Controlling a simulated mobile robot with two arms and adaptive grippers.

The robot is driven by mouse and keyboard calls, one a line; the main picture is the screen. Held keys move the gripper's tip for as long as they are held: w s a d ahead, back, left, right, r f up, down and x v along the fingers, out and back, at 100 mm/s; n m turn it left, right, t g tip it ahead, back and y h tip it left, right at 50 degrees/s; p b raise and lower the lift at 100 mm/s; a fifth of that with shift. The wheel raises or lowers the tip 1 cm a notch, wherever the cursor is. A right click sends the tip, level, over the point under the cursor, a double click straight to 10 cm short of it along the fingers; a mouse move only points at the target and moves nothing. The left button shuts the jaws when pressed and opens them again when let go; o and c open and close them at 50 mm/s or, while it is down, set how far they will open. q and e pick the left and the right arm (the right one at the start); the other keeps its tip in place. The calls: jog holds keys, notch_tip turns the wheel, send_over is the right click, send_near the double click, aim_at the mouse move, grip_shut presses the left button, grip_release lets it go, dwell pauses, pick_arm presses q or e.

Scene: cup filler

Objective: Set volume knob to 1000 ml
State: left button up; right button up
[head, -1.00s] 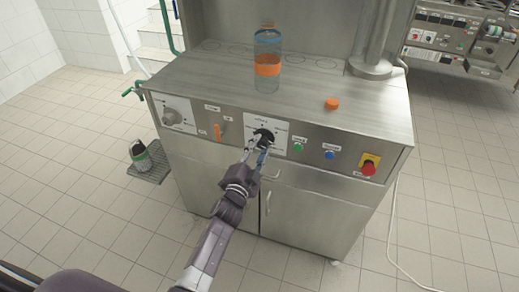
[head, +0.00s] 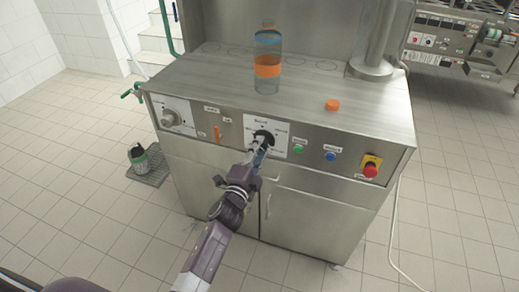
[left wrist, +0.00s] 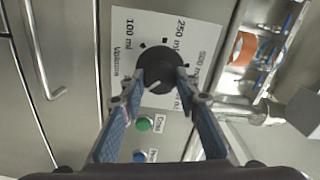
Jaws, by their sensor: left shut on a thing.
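The black volume knob (head: 263,138) sits on a white label plate (head: 278,124) on the front panel of the steel machine. In the left wrist view the knob (left wrist: 160,68) stands between my fingertips, and its plate (left wrist: 124,64) shows sideways, with 100 ml, 250 ml and a partly covered 500 ml readable. A light line on the knob face points toward the lower left there. My left gripper (head: 259,150) is shut on the knob, with blue-padded fingers (left wrist: 160,78) on its two sides. The fingers hide part of the plate. My right gripper is out of view.
A bottle with an orange band (head: 267,68) and an orange cap (head: 332,105) stand on the machine top. Beside the knob are a green button (head: 299,149), a blue button (head: 330,156) and a red stop button (head: 370,169). A grey knob (head: 170,117) sits farther left.

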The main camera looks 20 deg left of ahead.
pick_arm(q)
jog(key=o, duration=1.2)
jog(key=shift+c, duration=0.2)
jog(key=s, duration=1.2)
jog(key=shift+a, duration=0.2)
